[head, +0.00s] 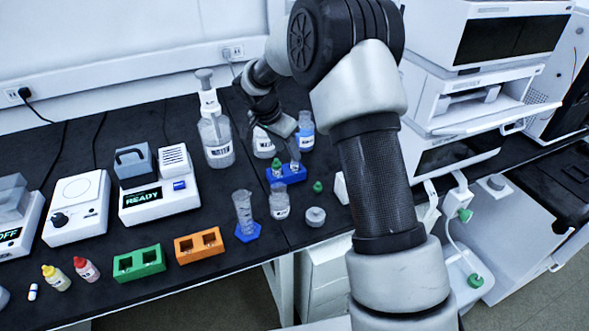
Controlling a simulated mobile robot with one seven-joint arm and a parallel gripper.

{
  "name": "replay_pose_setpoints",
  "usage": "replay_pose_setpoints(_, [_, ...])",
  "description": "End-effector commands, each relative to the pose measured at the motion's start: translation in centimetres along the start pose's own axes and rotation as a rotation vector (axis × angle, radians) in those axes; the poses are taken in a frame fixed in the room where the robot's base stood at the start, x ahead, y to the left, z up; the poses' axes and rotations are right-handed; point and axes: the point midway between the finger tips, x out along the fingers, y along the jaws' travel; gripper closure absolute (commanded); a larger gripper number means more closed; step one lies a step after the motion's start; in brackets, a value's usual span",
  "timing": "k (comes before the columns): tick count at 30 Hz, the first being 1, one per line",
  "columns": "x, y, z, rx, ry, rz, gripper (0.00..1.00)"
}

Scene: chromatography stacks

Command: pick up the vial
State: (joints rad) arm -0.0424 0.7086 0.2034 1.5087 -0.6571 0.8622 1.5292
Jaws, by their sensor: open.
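A blue two-place rack (287,176) stands on the black bench right of centre. A small clear vial (295,166) sits upright in its right place. A green-topped piece (277,168) shows at its left place. My gripper (284,142) is just above and behind the rack, pointing down, with its fingers open close to the vial's top. The fingertips are small and dark here, so I cannot tell if they touch the vial.
A pump bottle (217,140), a blue-labelled bottle (305,131) and a clear bottle (279,201) stand close around the rack. A loose green cap (318,187) lies right of it. Green (139,264) and orange (199,246) racks sit front left.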

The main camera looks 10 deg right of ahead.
Motion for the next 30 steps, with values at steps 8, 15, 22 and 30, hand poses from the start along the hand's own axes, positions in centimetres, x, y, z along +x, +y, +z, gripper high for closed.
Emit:
replay_pose_setpoints(8, [3.8, 0.8, 0.2, 0.001, -0.003, 0.003, 0.58])
replay_pose_setpoints(15, [5.3, 0.7, 0.1, 0.001, -0.001, 0.000, 0.58])
replay_pose_setpoints(22, [5.2, 0.7, 0.1, 0.001, 0.000, 0.000, 0.68])
replay_pose_setpoints(30, [5.2, 0.7, 0.1, 0.000, -0.001, 0.000, 1.00])
